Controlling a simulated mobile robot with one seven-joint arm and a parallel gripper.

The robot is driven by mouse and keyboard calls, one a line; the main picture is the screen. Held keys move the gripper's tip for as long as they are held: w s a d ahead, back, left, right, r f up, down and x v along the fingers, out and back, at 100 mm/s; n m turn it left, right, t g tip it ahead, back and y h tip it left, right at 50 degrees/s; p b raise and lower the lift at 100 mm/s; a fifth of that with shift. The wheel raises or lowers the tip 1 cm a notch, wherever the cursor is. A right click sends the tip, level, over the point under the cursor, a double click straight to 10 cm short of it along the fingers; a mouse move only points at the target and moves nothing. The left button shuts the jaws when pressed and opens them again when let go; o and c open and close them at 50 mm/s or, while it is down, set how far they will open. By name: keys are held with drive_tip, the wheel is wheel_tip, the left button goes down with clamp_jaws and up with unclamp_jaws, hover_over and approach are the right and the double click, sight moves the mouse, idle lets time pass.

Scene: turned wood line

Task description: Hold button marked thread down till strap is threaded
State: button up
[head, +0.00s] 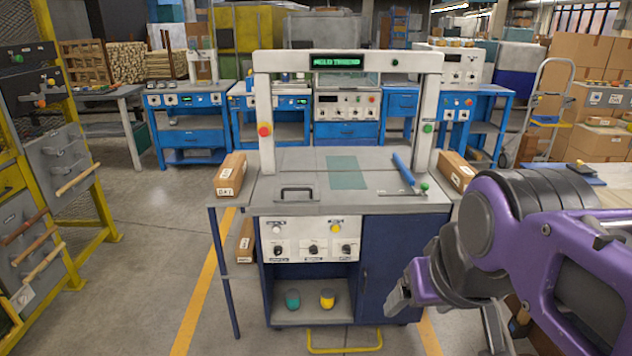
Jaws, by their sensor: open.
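A strapping-type bench (300,195) with a pale arch stands in the middle of the head view. Its front panel (310,241) carries a white button (277,227) at left, a yellow button (336,227) at right and several black knobs. Their labels are too small to read, so I cannot tell which is marked thread. A display (336,61) on the arch shows green text that seems to read "HOLD THREAD". I cannot make out a strap. My gripper (402,297) is open, low in front of the bench's blue door, right of the panel and apart from the buttons.
A red button (264,131) and a green one (427,128) sit on the arch posts. Cartons (231,174) flank the top. Teal (292,299) and yellow (327,298) items lie on the lower shelf. A yellow floor bar (344,349) juts out below. A yellow rack stands left.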

idle(0.3)
clamp_jaws()
idle(1.6)
